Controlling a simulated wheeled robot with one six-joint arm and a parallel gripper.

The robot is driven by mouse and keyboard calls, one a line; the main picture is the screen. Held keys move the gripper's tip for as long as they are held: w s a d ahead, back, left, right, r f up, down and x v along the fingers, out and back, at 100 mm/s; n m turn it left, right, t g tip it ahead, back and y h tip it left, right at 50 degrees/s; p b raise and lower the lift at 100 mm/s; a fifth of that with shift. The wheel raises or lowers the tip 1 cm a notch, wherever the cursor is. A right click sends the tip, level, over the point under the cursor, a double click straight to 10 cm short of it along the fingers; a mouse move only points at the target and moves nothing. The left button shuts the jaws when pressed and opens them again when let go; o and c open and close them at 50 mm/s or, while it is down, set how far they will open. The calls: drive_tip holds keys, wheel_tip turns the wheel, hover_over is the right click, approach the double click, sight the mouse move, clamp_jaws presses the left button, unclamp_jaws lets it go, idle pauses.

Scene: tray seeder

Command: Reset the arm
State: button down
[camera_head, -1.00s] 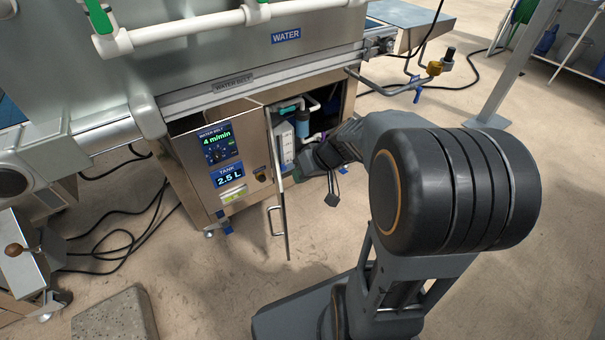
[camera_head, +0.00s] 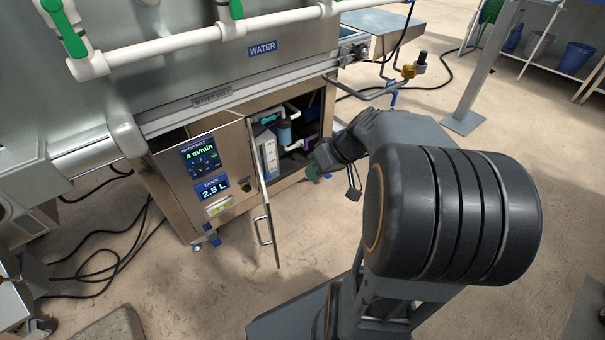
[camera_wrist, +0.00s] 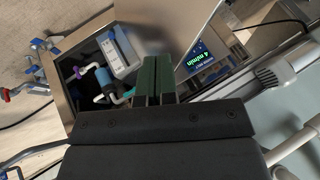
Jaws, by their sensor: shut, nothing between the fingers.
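My gripper (camera_wrist: 153,78) is shut and empty in the wrist view, its two dark green fingers side by side. It points toward an open cabinet under the water machine. In the head view my gripper (camera_head: 312,172) is small, partly hidden behind my wrist, just outside the cabinet opening and right of the open door (camera_head: 262,200). Inside the cabinet are a white box (camera_head: 268,158), a blue filter cylinder (camera_head: 284,133) and white pipes. The box (camera_wrist: 120,55) and the cylinder (camera_wrist: 104,78) also show in the wrist view. I cannot tell the exact gap to them.
The control panel (camera_head: 205,170) reads 4 m/min and 2.5 L. A white pipe with green valve handles (camera_head: 180,42) runs above. A grey post (camera_head: 480,80) stands at the right. Black cables lie on the left floor. Floor in front of the door is clear.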

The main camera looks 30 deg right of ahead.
drive_tip(key=s+a+r+h+p, duration=0.2)
drive_tip(key=r+p, duration=0.9)
drive_tip(key=s+a+r+m+h+p, duration=0.1)
drive_tip(key=s+a+r+h+p, duration=0.1)
drive_tip(key=r+p, duration=0.9)
drive_tip(key=s+a+r+h+p, duration=0.2)
drive_tip(key=s+a+r+p, duration=0.1)
drive_tip(key=r+p, duration=0.9)
drive_tip(key=shift+s+a+r+g, duration=0.25)
drive_tip(key=shift+a+r+g, duration=0.15)
drive_tip(key=shift+a+r, duration=0.25)
drive_tip(key=shift+f+m, duration=0.1)
drive_tip(key=shift+m, duration=0.2)
